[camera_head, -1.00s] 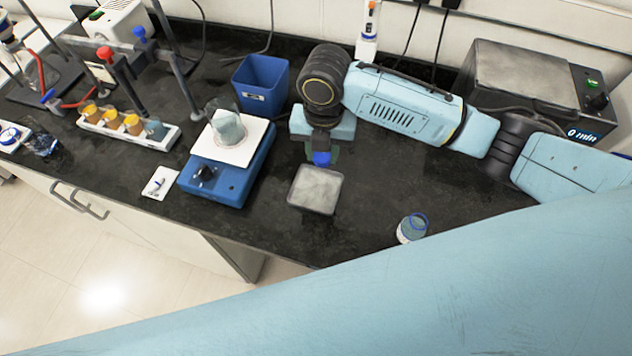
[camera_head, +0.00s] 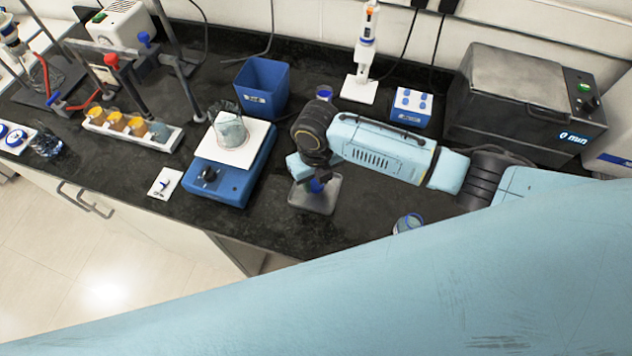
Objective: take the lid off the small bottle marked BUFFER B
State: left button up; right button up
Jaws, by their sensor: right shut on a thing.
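My right gripper (camera_head: 314,188) points down over a small grey square tray (camera_head: 325,202). It is shut on a small blue piece that looks like a lid; the arm hides part of it, and I cannot tell whether it touches the tray. A small bottle with a blue top (camera_head: 324,91) stands behind my right wrist, partly hidden. Another small bottle with a blue rim (camera_head: 409,223) stands near the front edge, partly covered by my pale blue arm. No label is readable, so I cannot tell which is BUFFER B. My left gripper is not in view.
A blue hotplate (camera_head: 222,184) with a beaker (camera_head: 230,128) stands left of the tray. A blue bin (camera_head: 262,86), a pipette on a stand (camera_head: 367,45), a blue rack (camera_head: 411,106) and a dark heater (camera_head: 515,85) are behind. Bare counter lies right of the tray.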

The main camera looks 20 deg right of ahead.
aim_at(316, 183)
jog(key=shift+f, duration=1.1)
jog(key=shift+f, duration=0.1)
jog(key=o, duration=1.1)
jog(key=shift+c, duration=0.2)
notch_tip(316, 183, up, 12)
jog(key=shift+s, duration=0.1)
